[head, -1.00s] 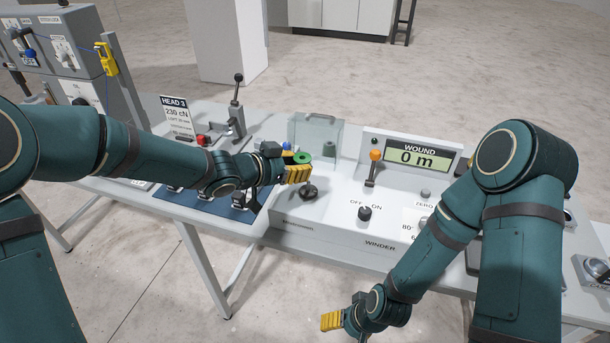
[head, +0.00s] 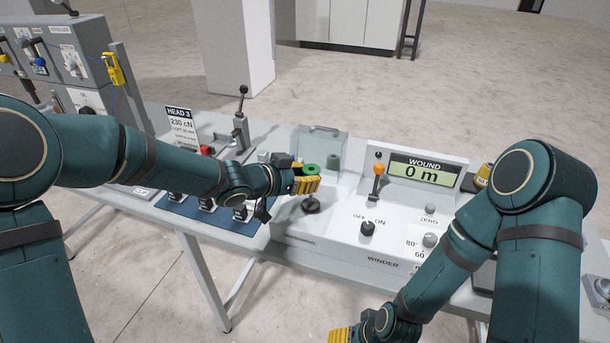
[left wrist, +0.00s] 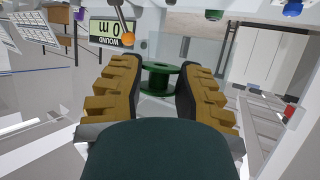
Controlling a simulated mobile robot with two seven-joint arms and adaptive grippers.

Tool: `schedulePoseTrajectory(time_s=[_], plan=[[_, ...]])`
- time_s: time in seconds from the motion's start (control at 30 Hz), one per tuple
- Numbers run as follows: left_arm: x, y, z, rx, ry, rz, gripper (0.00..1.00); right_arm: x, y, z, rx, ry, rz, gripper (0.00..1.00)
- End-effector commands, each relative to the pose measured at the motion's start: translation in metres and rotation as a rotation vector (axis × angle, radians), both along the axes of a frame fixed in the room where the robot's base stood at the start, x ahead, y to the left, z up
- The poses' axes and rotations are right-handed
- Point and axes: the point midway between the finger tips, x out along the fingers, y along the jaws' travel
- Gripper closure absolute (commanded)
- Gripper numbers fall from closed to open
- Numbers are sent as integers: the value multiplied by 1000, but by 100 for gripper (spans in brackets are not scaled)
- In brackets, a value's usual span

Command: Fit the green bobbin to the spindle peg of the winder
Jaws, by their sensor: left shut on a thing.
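The green bobbin (head: 311,169) is held between the yellow fingers of my left gripper (head: 307,183). In the left wrist view the bobbin (left wrist: 160,78) sits upright between the fingertips of the gripper (left wrist: 159,90). The dark spindle peg (head: 311,204) stands on the white winder (head: 340,249), just below the gripper in the head view. The bobbin is apart from the peg and appears above it; I cannot tell how well they line up in depth. My right gripper (head: 339,336) is low at the bottom edge, partly cut off, away from the winder's peg.
A clear guard (head: 318,145) stands behind the peg. An orange-knobbed lever (head: 377,176), the WOUND display (head: 424,172) and an OFF/ON knob (head: 367,229) are to its right. A blue mat (head: 190,209) with several small parts lies to the left.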

Motion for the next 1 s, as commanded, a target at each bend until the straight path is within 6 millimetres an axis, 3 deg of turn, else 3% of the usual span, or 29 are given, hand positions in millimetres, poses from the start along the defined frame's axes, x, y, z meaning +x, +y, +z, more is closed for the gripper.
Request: schedulePoseTrajectory(time_s=[0.5,1.0], plan=[[0,0,-44,1,-1,0,100,3,0,-35,-1,-8,0,29],[0,0,-46,1,-1,0,100,4,0,-36,-2,-10,1,29]])
